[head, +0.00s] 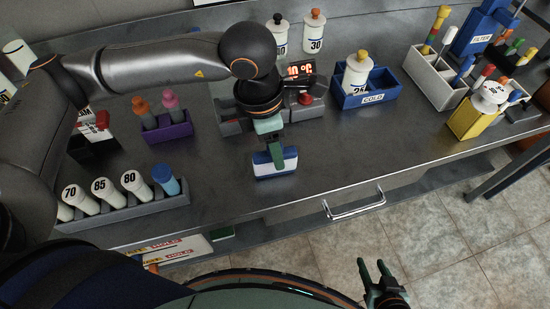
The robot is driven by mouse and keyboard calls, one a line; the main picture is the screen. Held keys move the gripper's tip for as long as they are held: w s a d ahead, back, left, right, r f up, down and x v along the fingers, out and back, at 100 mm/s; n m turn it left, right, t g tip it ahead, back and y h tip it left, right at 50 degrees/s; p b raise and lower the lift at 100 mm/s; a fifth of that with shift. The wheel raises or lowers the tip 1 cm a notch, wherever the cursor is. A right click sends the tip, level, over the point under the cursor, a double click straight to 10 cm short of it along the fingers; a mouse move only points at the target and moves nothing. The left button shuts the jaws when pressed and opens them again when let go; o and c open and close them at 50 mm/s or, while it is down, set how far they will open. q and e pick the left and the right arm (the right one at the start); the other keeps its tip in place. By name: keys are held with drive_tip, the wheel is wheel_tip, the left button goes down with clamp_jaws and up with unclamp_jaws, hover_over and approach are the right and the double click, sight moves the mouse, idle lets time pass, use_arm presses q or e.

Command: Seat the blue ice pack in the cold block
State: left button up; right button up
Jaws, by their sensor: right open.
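The ice pack (262,171), blue with a white band, is at the middle of the steel counter, near its front. My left gripper (277,157) points down over it, with a green finger in front of its upper part, and appears shut on it. I cannot tell whether the pack touches the counter. The cold block (374,99) is a blue holder labelled COLD, to the right and further back. A white bottle with a yellow cap (357,72) stands in it. My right gripper (374,272) is open and empty, low in front of the counter.
A grey unit with a red temperature display (299,71) is partly hidden behind my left wrist. A purple rack (168,131) and a grey bottle rack (130,209) stand left. A white bin (437,82) and yellow holder (471,123) stand right. The counter's right front is clear.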

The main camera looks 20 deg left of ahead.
use_arm(q)
clamp_jaws()
idle(1.1)
